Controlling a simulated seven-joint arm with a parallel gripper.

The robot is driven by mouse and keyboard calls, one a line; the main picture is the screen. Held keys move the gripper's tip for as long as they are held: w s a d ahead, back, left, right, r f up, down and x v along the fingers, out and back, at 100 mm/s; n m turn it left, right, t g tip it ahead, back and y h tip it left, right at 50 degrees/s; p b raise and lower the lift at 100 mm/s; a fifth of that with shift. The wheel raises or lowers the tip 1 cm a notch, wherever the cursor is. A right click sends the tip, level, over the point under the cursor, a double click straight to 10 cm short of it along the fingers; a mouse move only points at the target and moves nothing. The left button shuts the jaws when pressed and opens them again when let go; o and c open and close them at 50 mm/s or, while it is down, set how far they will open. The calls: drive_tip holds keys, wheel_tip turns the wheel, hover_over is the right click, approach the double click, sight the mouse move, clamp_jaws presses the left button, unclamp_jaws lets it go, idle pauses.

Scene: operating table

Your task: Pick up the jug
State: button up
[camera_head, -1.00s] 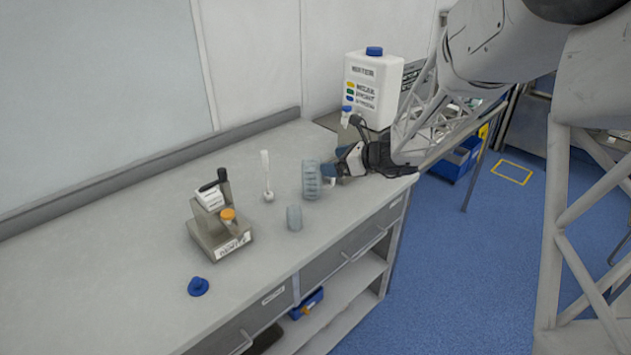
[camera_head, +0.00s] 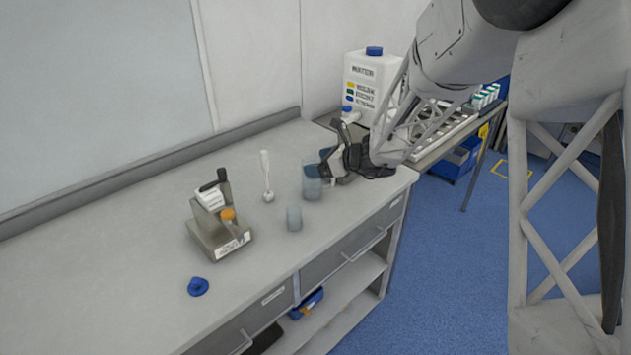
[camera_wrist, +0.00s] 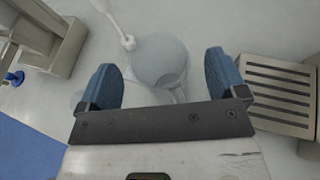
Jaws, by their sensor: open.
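The jug is a clear, pale cylindrical vessel (camera_head: 312,187) standing upright on the counter, right of the middle in the head view. In the wrist view its round top (camera_wrist: 160,58) lies between and slightly beyond my two fingers. My gripper (camera_head: 324,164) is at the jug's right side in the head view, partly in front of its upper part. In the wrist view my gripper (camera_wrist: 166,80) is open, one blue finger on each side of the jug. I cannot tell whether either finger touches it.
A small clear beaker (camera_head: 294,218) stands close in front of the jug. A metal device (camera_head: 222,232) and a blue lid (camera_head: 198,287) are farther left. A white canister (camera_head: 366,85) stands behind. The left counter is clear.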

drive_tip(key=shift+x, duration=0.8)
drive_tip(key=c, duration=1.3)
drive_tip(key=shift+r, duration=0.15)
